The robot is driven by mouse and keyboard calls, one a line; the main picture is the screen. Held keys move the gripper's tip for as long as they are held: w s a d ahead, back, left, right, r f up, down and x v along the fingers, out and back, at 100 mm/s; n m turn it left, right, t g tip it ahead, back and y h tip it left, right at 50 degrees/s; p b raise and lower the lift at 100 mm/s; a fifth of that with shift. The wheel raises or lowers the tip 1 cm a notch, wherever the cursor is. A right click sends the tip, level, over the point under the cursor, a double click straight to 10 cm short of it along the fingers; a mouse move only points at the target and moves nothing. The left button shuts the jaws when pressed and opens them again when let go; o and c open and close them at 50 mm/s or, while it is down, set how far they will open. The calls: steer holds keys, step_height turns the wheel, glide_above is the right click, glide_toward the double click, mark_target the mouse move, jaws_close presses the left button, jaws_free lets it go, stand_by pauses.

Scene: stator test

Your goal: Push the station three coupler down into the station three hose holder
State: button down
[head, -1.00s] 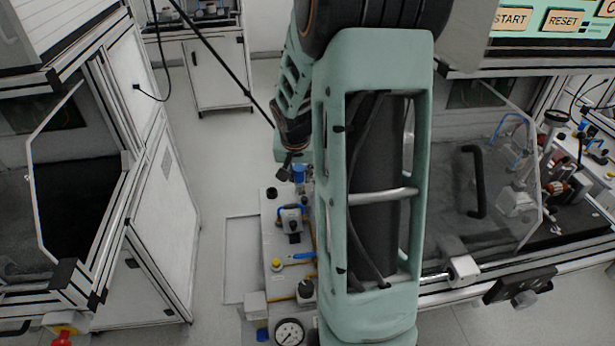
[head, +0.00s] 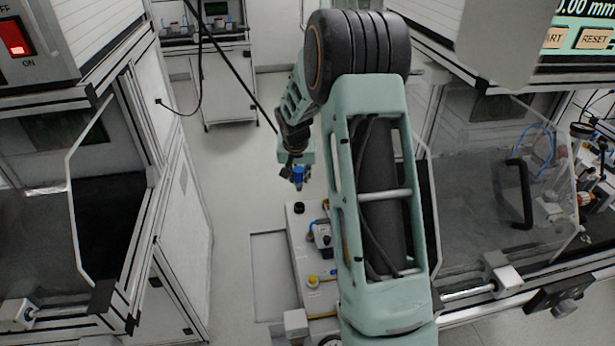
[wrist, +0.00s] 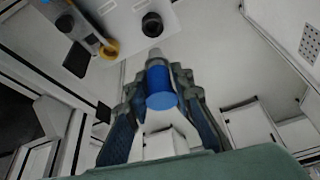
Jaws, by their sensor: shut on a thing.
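My gripper (head: 298,176) is shut on a blue coupler (wrist: 161,95), a short cylinder with a grey tip. In the wrist view the coupler sits between the two fingers, its grey tip pointing toward the white bench top. The coupler also shows as a small blue piece in the head view (head: 299,174). A round black holder (wrist: 152,25) with a dark opening stands on the bench beyond the tip, apart from it. In the head view this black holder (head: 298,208) is just below the gripper. I cannot tell whether it is the station three holder.
The white bench (head: 300,245) carries a blue-handled device (head: 322,234) and a yellow knob (head: 313,281); my arm hides its right side. Machine enclosures stand at left (head: 110,210) and right (head: 500,200). Open floor (head: 235,190) lies left of the bench.

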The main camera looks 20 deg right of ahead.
mark_target(299, 191)
steer(key=shift+f+b, duration=1.25)
steer(key=shift+f, duration=1)
steer(key=shift+f, duration=0.1)
steer(key=shift+f+b, duration=0.65)
steer(key=shift+b, duration=0.1)
steer(key=shift+f, duration=0.2)
steer(key=shift+f+b, duration=0.7)
steer(key=shift+b, duration=0.1)
steer(key=shift+f+b, duration=0.5)
steer(key=shift+f, duration=0.05)
steer(key=c, duration=1.6)
jaws_free()
